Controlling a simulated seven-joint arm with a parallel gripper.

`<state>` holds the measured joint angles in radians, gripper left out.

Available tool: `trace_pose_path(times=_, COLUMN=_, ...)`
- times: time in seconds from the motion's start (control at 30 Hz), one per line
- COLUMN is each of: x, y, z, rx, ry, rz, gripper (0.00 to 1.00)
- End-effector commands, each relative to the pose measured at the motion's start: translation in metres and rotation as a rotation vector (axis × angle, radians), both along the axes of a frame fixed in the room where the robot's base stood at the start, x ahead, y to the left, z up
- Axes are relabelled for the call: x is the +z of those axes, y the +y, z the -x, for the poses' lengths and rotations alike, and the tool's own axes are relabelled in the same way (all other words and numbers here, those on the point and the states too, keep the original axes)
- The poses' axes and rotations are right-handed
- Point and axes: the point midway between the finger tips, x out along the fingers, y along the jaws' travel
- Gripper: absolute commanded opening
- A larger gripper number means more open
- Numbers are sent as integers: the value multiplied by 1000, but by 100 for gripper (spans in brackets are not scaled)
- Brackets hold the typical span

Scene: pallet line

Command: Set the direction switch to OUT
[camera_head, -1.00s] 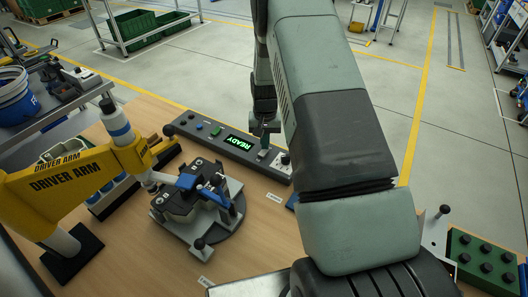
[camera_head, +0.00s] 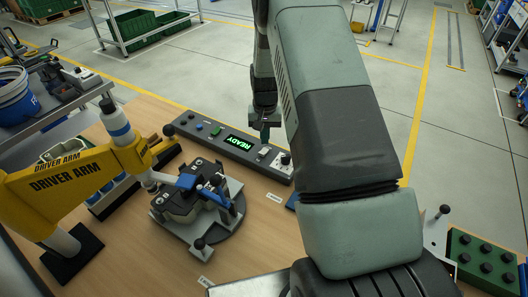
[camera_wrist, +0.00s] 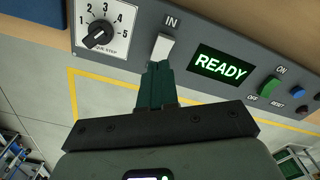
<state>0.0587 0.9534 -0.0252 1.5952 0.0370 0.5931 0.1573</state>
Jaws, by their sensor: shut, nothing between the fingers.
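The direction switch (camera_wrist: 162,48) is a pale rocker on the grey control panel (camera_wrist: 222,36), just below the label IN in the wrist view. It also shows as a small light piece on the panel in the head view (camera_head: 263,152). My gripper (camera_wrist: 158,68) has its dark green fingers shut and empty, with the tips close to the switch's lower end in the wrist view. In the head view my gripper (camera_head: 265,137) hangs just above and behind the switch. I cannot tell whether the tips touch it. No OUT label is visible.
The panel also carries a lit READY display (camera_wrist: 220,66), a numbered dial (camera_wrist: 98,35) and ON, OFF and RESET buttons. A yellow driver arm (camera_head: 70,178) and a clamp fixture (camera_head: 190,205) stand left of my arm on the wooden bench. Open floor lies beyond.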

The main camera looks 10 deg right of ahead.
Motion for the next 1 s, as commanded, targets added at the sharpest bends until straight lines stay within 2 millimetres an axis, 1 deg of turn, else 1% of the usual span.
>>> trace_pose_path(times=0.3, x=27, y=0, z=0, rx=0, ry=-1, rz=0, gripper=0)
trace_pose_path(times=0.5, x=38, y=0, z=0, rx=0, ry=0, rz=0, gripper=0)
trace_pose_path(times=1.0, x=40, y=0, z=0, rx=0, ry=0, rz=0, gripper=0)
